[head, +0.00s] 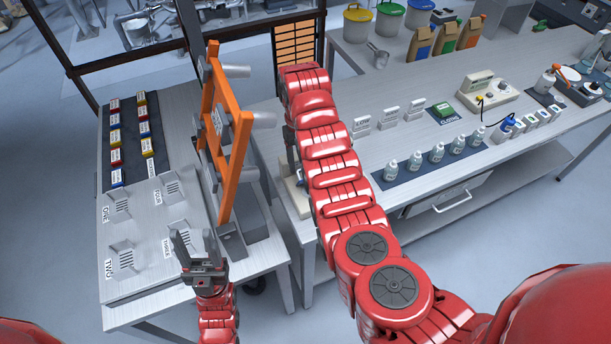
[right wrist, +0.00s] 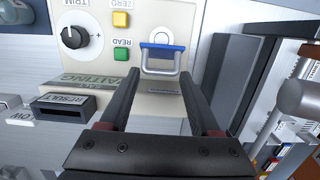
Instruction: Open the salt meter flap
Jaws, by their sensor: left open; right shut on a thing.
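The salt meter (right wrist: 100,60) is a cream panel in the right wrist view with a TRIM knob, a yellow ZERO button, a green READ button and a dark RESULT slot. Its flap (right wrist: 161,47) has a blue edge and looks closed against the panel. In the head view my right arm hides this gripper and most of the meter. My left gripper (head: 193,238) is open and empty above the front of the left table.
An orange frame (head: 238,150) with grey rollers stands on the left table beside a tray (head: 175,225) with slots. The right bench carries small bottles (head: 415,162), white label stands (head: 388,115) and another cream device (head: 487,90). A dark block stands right of the meter in the right wrist view.

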